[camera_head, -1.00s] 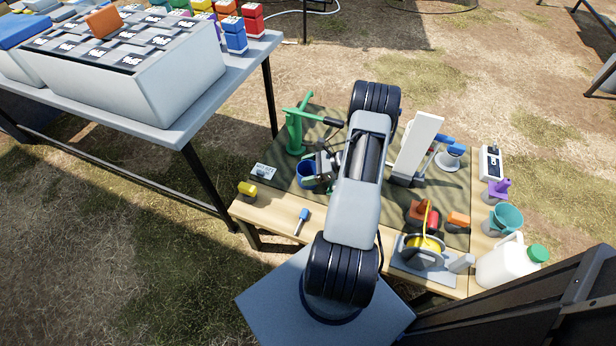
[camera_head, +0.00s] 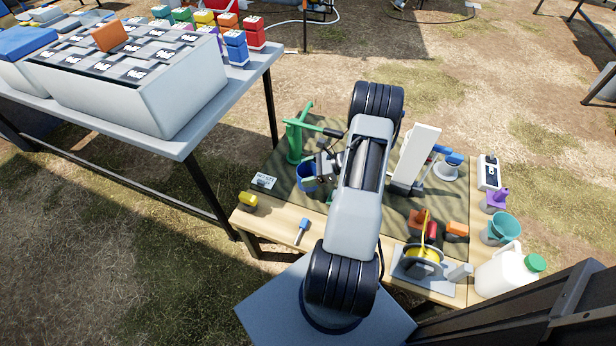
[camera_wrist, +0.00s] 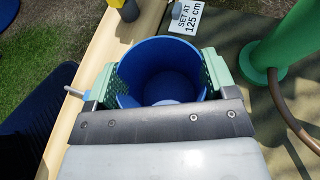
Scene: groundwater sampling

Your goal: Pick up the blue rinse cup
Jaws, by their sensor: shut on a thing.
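The blue rinse cup (camera_head: 305,178) is at the left part of the green mat on the wooden table, near the green hand pump (camera_head: 294,140). My gripper (camera_head: 314,172) is at the cup, partly hidden by my arm in the head view. In the wrist view the blue cup (camera_wrist: 160,75) is upright with its open top facing the camera and looks empty. The green pads of my gripper (camera_wrist: 160,82) press on its left and right sides. Whether the cup's base touches the mat cannot be told.
A "SET AT 125 cm" card (camera_wrist: 186,17) lies near the cup. A yellow item (camera_head: 248,201) and a blue-tipped tool (camera_head: 301,231) are on the table's front edge. A white upright block (camera_head: 415,157), a yellow reel (camera_head: 424,252) and a white jug (camera_head: 507,272) stand to the right.

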